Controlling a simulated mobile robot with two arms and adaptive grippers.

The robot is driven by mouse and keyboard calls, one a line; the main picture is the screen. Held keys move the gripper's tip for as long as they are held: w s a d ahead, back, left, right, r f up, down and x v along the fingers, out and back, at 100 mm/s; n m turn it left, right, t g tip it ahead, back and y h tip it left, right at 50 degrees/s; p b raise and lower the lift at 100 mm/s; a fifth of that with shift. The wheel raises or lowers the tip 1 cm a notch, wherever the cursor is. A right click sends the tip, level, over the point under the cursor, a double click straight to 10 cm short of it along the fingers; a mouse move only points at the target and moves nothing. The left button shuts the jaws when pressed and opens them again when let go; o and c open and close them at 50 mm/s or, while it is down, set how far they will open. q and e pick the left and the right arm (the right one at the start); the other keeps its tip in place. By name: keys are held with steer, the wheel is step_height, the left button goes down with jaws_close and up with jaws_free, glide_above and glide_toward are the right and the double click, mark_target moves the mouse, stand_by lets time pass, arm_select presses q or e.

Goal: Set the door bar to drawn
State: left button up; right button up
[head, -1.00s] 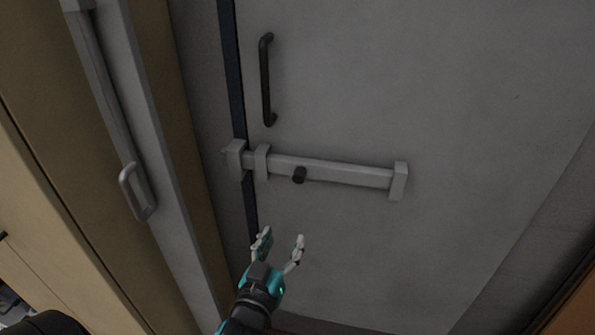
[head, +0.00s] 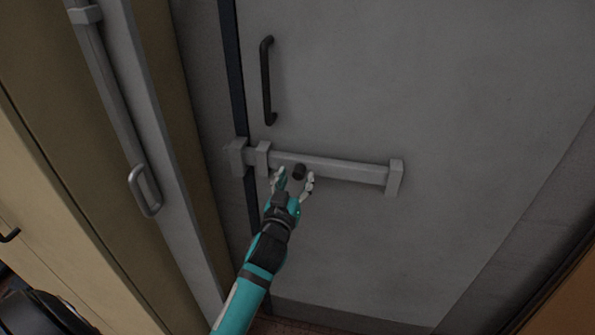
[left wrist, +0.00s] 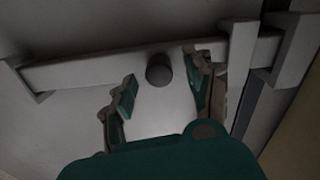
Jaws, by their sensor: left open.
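The door bar (head: 340,170) is a grey sliding bar lying across the grey door (head: 430,100). Its left end sits in the bracket on the frame side (head: 237,157), past the dark door gap. A black knob (head: 299,171) stands out from the bar, right of the second bracket (head: 263,158). My left gripper (head: 294,179) is open, with its fingertips either side of the knob's lower part in the head view. In the left wrist view the bar (left wrist: 100,67) crosses the top, and the knob (left wrist: 159,69) shows between the open fingers. I cannot tell whether they touch it. My right gripper is not in view.
A black door handle (head: 267,80) is above the bar. At left, a grey upright bar with a loop handle (head: 145,190) runs along a tan panel. The door surface right of the bar is clear.

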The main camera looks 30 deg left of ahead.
arm_select(q)
steer(key=shift+x, duration=0.95)
jaws_close()
